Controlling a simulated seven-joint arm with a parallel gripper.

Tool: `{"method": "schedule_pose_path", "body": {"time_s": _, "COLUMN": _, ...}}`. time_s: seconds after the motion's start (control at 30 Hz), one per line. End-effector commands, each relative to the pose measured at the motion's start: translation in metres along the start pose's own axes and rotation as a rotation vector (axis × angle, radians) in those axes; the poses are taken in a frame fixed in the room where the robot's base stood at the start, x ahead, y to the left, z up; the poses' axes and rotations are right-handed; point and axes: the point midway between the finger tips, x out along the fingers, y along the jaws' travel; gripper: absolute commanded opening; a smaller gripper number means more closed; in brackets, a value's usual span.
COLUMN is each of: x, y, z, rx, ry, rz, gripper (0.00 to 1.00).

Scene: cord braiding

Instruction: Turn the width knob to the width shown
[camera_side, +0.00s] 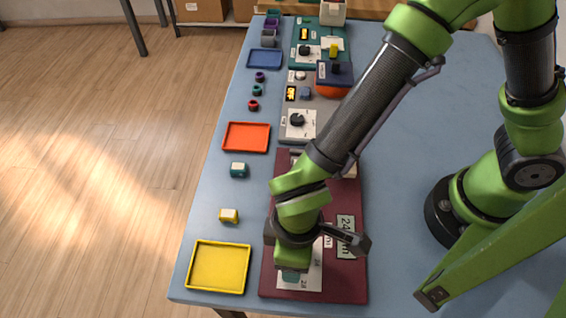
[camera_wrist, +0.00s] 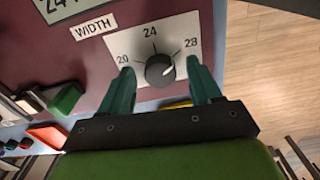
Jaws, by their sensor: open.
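The width knob (camera_wrist: 160,70) is black and round, on a white dial plate (camera_wrist: 150,48) marked 20, 24 and 28. Its pale pointer mark points right and slightly up, toward the 28 side. The WIDTH label (camera_wrist: 93,27) is beside the dial. A display (camera_wrist: 72,6), cut off in the wrist view, begins with 24; in the side view the display (camera_side: 346,237) also reads 24. My gripper (camera_wrist: 160,72) is open, one teal finger on each side of the knob, with visible gaps. In the side view my gripper (camera_side: 291,274) hides the knob.
The dark red panel (camera_side: 350,285) carries the dial. An orange tray (camera_side: 246,137) and a grey panel with another knob (camera_side: 297,120) lie beyond.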

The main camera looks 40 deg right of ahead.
Motion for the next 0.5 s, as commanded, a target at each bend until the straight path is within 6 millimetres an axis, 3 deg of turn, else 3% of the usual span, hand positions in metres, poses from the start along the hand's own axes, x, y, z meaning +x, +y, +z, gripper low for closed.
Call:
{"method": "schedule_pose_path", "body": {"time_s": 0.2, "x": 0.0003, "y": 0.0, "z": 0.0, "rx": 0.0, "ry": 0.0, "rz": 0.0, "gripper": 0.63}}
{"method": "schedule_pose_path", "body": {"time_s": 0.5, "x": 0.0, "y": 0.0, "z": -0.0001, "rx": 0.0, "ry": 0.0, "rz": 0.0, "gripper": 0.19}}
